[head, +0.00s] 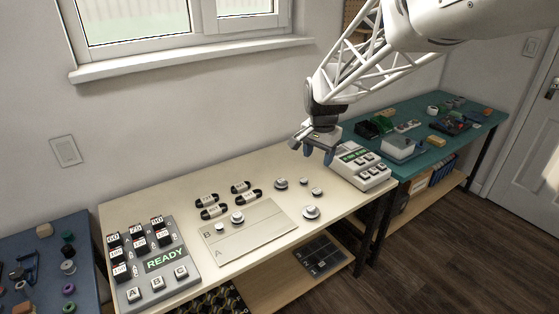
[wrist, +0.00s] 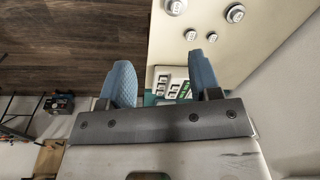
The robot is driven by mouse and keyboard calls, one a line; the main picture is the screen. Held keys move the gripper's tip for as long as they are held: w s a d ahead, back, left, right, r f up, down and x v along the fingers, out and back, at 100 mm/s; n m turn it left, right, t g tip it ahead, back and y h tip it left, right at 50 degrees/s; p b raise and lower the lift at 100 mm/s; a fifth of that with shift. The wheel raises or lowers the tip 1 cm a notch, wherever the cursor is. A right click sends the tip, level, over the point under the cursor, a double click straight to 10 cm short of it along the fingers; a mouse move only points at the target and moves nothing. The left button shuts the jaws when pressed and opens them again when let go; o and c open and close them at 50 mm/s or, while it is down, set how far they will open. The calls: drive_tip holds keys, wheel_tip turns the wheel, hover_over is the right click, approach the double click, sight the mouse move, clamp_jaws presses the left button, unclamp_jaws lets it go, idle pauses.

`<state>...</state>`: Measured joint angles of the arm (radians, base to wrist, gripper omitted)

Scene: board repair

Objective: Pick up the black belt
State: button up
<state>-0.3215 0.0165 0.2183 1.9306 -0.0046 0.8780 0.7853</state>
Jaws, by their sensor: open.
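Several black belts with white labels lie on the cream table, one at the back left (head: 207,200), one at the back right (head: 240,187), one at the front left (head: 214,211) and one at the front right (head: 249,195). Their labels are too small to read. My gripper (head: 318,152) is open and empty, in the air above the right part of the table, well to the right of the belts. In the wrist view its two blue fingers (wrist: 160,68) stand apart with nothing between them. No belt shows in the wrist view.
A beige board marked A and B (head: 255,237) lies in front of the belts, with round pulleys on and beside it (head: 312,212). A grey panel reading READY (head: 150,285) stands left. A white keypad box (head: 360,169) sits below and right of my gripper.

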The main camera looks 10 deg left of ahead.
drive_tip(key=w+a+f+m, duration=0.2)
drive_tip(key=w+a+f, duration=0.75)
drive_tip(key=a, duration=0.35)
drive_tip(key=m+g, duration=0.1)
drive_tip(key=m, duration=0.1)
hover_over(245, 197)
drive_tip(key=f, duration=1.3)
drive_tip(key=shift+d+f, duration=0.25)
drive_tip(key=shift+a+f, duration=0.45)
drive_tip(key=shift+f, duration=1.3)
drive_tip(key=shift+w+d+f, duration=0.1)
drive_tip(key=shift+f, duration=2.5)
